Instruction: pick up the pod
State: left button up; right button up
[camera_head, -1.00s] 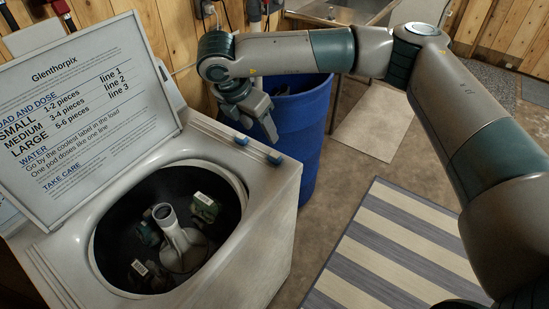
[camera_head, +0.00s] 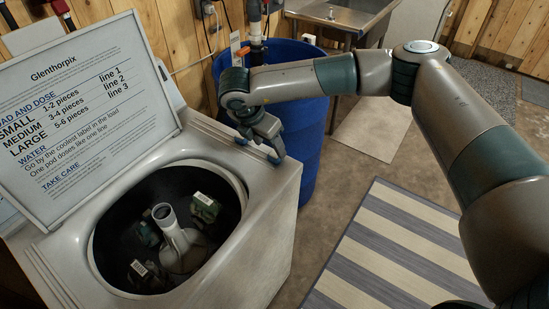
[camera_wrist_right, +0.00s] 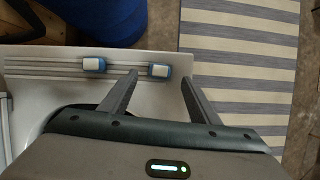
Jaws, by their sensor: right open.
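Two small blue pods with white tops rest on the grooved strip along the washer's edge. In the head view one pod (camera_head: 241,141) is left of my right gripper (camera_head: 266,146) and the other pod (camera_head: 275,160) is just below its fingertips. In the right wrist view, one pod (camera_wrist_right: 159,71) appears between the two fingertips of my right gripper (camera_wrist_right: 160,76). The other pod (camera_wrist_right: 94,65) lies outside them, to the left. The right gripper is open and empty. Whether it touches the pod cannot be told. My left gripper is out of view.
The washer (camera_head: 262,213) has its lid (camera_head: 85,110) up, with printed instructions. Its tub holds a pale agitator (camera_head: 165,218) and several dark green pieces with white labels. A blue barrel (camera_head: 303,120) stands close behind. A striped rug (camera_head: 390,250) lies right.

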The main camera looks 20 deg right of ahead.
jog(key=shift+x, duration=2.6)
jog(key=c, duration=1.1)
